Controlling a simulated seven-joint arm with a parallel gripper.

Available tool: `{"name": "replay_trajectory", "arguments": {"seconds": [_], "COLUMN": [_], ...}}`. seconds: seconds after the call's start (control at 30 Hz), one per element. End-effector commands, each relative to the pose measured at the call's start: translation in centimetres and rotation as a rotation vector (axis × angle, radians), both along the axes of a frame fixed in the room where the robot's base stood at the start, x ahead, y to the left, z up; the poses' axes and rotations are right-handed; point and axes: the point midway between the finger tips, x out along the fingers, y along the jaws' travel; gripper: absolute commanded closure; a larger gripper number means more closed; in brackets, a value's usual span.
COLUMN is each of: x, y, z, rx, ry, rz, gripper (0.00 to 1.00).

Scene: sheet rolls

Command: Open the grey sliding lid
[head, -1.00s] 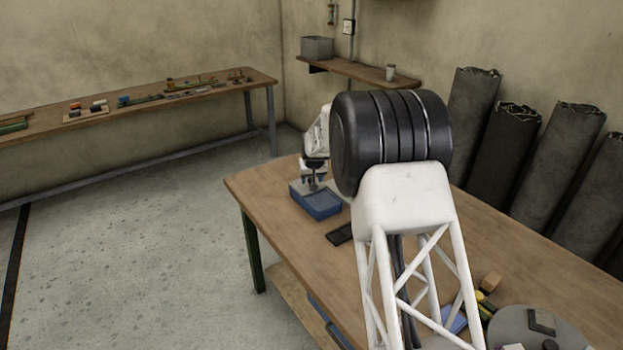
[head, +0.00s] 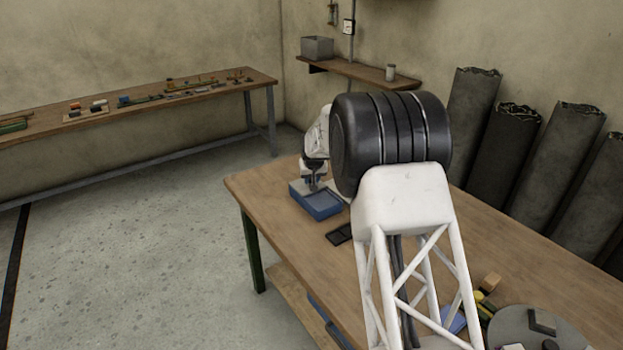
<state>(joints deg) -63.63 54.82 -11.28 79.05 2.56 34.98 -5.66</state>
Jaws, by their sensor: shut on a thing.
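The blue box (head: 318,208) stands near the far left corner of the wooden table, its top partly covered by my gripper. The grey sliding lid (head: 334,188) shows as a small pale strip at the box's right rear, largely hidden by my arm. My gripper (head: 314,187) points down over the rear part of the box and is shut on the lid; its fingertips are small, and the exact grip is hard to see. The front part of the box top shows blue.
A flat black tray (head: 339,234) lies on the table in front of the box. Dark rolls (head: 515,140) lean on the wall. The table's left edge is close to the box.

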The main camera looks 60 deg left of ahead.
Motion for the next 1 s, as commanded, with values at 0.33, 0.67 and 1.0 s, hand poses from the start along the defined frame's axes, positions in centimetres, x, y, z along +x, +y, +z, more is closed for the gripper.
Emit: {"name": "replay_trajectory", "arguments": {"seconds": [0.33, 0.67, 1.0], "x": [0.1, 0.1, 0.1], "y": [-2.1, -5.2, -8.5], "z": [0.1, 0.1, 0.1], "rx": [0.000, 0.000, 0.000], "ry": [0.000, 0.000, 0.000], "rz": [-0.001, 0.000, -0.001], "gripper": [1.00, 1.00, 1.00]}}
